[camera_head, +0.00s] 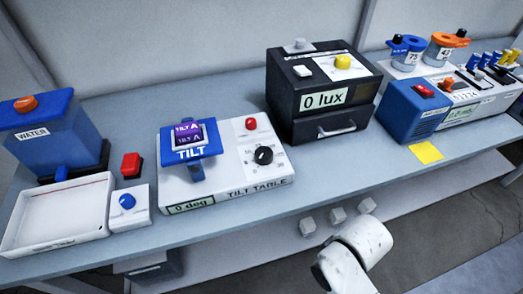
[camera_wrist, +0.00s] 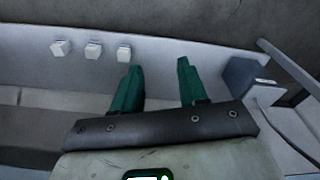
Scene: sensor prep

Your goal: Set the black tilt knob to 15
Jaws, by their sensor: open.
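The black tilt knob (camera_head: 264,155) is on the right part of the white tilt table unit (camera_head: 240,192) in the head view. A red button (camera_head: 251,123) is above it. The unit's display (camera_head: 190,205) reads "0 deg". The knob's pointer mark is too small to read against its scale. A blue platform labelled TILT (camera_head: 191,153) with a purple TILT A piece stands at the unit's left. My gripper (camera_wrist: 160,82) shows in the wrist view with two green fingers apart and nothing between them. In the head view only my pale arm link shows, at the lower right, away from the knob.
A black box reading "0 lux" (camera_head: 323,101) stands right of the tilt unit. A red button box (camera_head: 131,165), a blue-knobbed block (camera_head: 127,202) and a white tray (camera_head: 58,238) stand left. Small white cubes (camera_head: 338,214) lie on the lower shelf. The bench front strip is clear.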

